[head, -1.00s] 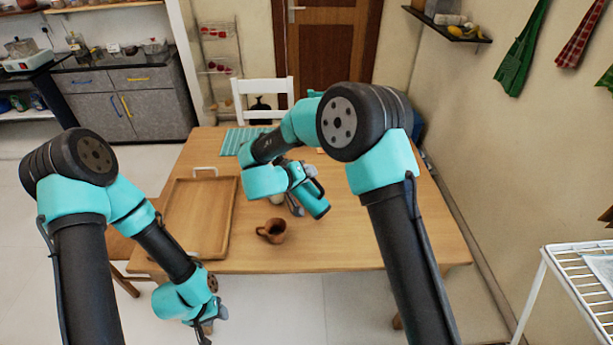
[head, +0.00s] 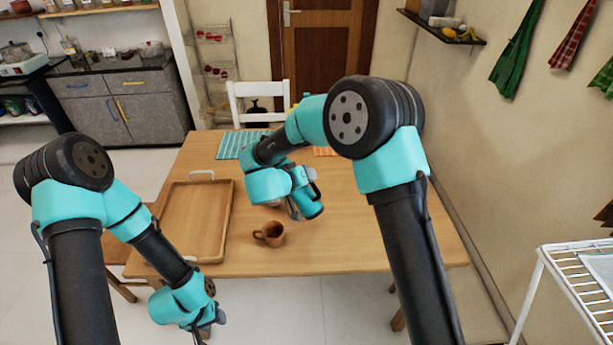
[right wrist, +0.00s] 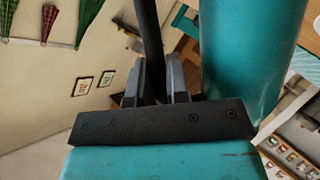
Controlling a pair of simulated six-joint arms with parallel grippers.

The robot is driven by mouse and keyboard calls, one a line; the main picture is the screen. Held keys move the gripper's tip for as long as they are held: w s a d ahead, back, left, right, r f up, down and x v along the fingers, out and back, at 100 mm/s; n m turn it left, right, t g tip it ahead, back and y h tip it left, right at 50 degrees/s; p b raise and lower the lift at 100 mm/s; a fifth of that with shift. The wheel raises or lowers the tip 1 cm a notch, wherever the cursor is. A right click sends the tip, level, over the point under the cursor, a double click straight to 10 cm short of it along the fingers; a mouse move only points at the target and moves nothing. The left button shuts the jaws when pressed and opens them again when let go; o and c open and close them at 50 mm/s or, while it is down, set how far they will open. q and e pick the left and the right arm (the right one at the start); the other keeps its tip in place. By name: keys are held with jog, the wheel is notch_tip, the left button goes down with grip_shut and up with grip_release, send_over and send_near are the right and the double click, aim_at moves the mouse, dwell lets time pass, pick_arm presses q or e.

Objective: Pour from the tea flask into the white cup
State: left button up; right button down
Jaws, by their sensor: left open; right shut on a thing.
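The teal tea flask (head: 309,205) is held above the middle of the table, tilted. My right gripper (right wrist: 154,85) is shut on its dark handle (right wrist: 149,40); the teal flask body (right wrist: 253,55) stands beside the fingers in the right wrist view. In the head view my right wrist and gripper cover part of the flask. A small pale patch (head: 273,204) shows just below my right wrist; it may be the white cup, mostly hidden. My left gripper (head: 209,329) is open and empty, low in front of the table's near edge.
A brown clay jug (head: 269,234) stands near the table's front edge, below the flask in the picture. A wooden tray (head: 229,216) lies to the left. A teal striped mat (head: 237,146) and an orange mat (head: 325,152) lie at the back. The table's right side is clear.

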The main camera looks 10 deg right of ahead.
dwell(0.3)
jog(key=shift+s+d+f+m+t+y, duration=0.15)
jog(key=shift+m+t+y, duration=0.4)
jog(key=shift+m, duration=0.35)
jog(key=shift+f+m+t+y, duration=0.35)
jog(key=shift+f+m+y, duration=0.2)
jog(key=shift+m, duration=0.25)
jog(key=shift+w, duration=0.2)
jog(key=shift+m+t+y, duration=0.3)
jog(key=shift+m+t, duration=0.2)
jog(key=shift+m, duration=0.3)
jog(key=shift+w+a+r, duration=0.1)
jog(key=shift+a+r, duration=0.1)
jog(key=shift+r, duration=0.5)
jog(key=shift+w+a+r, duration=0.1)
jog(key=shift+a+r, duration=0.05)
jog(key=shift+r, duration=0.6)
jog(key=shift+w+a+r, duration=0.1)
jog(key=shift+a+r, duration=0.1)
jog(key=shift+r, duration=0.6)
